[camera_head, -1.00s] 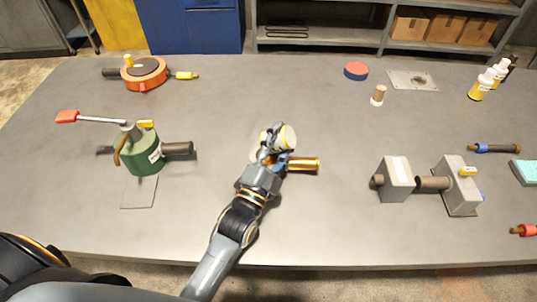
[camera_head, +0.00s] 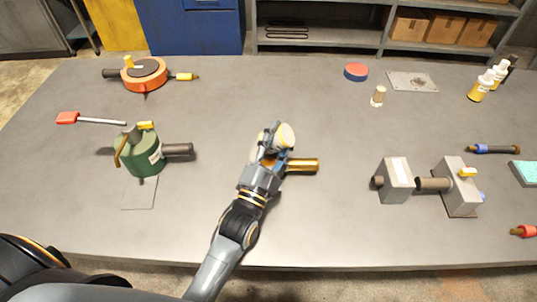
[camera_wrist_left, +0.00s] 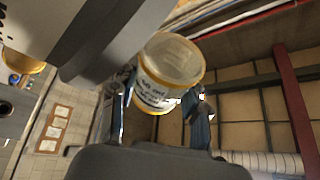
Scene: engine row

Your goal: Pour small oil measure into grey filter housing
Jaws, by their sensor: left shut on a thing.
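My left gripper (camera_head: 268,150) is shut on the small oil measure (camera_head: 286,138), a pale cup with a yellow rim. The left wrist view shows it (camera_wrist_left: 168,75) between the fingers (camera_wrist_left: 158,118), with printing on its side. Whether it is tipped or holds oil I cannot tell. A grey housing (camera_head: 395,180) with a white label stands on the bench to the right, well apart from the cup. A dark pipe joins it to a second grey block (camera_head: 459,190). A gold pipe (camera_head: 303,165) juts out beside my gripper; its base is hidden. My right gripper is not in view.
A green housing (camera_head: 138,155) stands left, with a red-handled rod (camera_head: 95,120) beside it. An orange round housing (camera_head: 145,73) is at back left. A small pale cylinder (camera_head: 378,96) and bottles (camera_head: 482,86) are at back right.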

